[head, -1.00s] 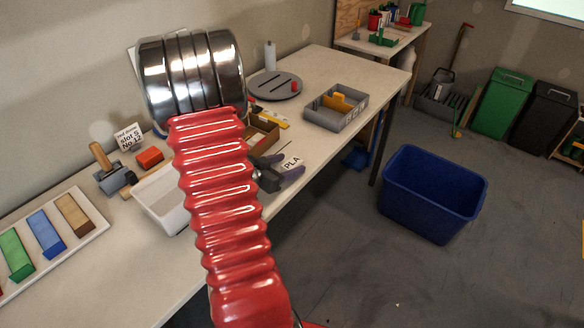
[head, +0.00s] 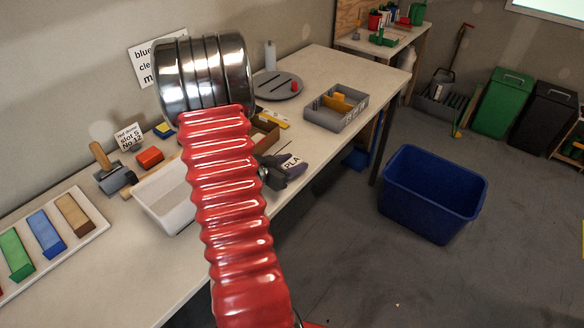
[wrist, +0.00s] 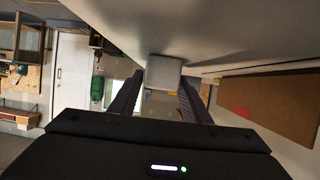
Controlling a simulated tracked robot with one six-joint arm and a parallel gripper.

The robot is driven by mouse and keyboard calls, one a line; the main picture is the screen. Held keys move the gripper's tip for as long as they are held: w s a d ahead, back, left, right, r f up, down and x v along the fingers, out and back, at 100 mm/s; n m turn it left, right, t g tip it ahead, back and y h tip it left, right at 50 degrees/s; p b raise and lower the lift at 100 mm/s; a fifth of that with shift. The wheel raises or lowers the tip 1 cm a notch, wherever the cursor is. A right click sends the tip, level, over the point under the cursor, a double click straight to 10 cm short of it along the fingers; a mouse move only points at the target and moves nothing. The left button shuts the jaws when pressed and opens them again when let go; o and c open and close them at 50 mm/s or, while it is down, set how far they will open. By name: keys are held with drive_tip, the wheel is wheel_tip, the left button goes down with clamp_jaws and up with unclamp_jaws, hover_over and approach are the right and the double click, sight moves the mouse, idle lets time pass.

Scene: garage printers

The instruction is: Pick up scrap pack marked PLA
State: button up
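The scrap pack shows in the head view as a white label marked PLA (head: 292,163) near the front edge of the long bench. The rest of the pack is mostly hidden by my gripper. My gripper (head: 287,175), dark with purplish fingers, is low at the bench edge beside the label, partly behind my red arm. In the wrist view, its two fingers (wrist: 160,88) are spread apart. A grey block (wrist: 164,72) shows between or just beyond their tips, apparently the pack. I see a gap at its left side; contact at the right is unclear.
A white bin (head: 165,195) stands left of my arm and a cardboard box (head: 265,134) behind it. A grey tray (head: 337,119) with a yellow item is further along the bench. A blue tub (head: 432,195) stands on the floor, with clear floor before it.

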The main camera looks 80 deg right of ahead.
sight(292, 163)
drive_tip(key=c, duration=0.7)
drive_tip(key=shift+c, duration=0.2)
drive_tip(key=shift+r, duration=5)
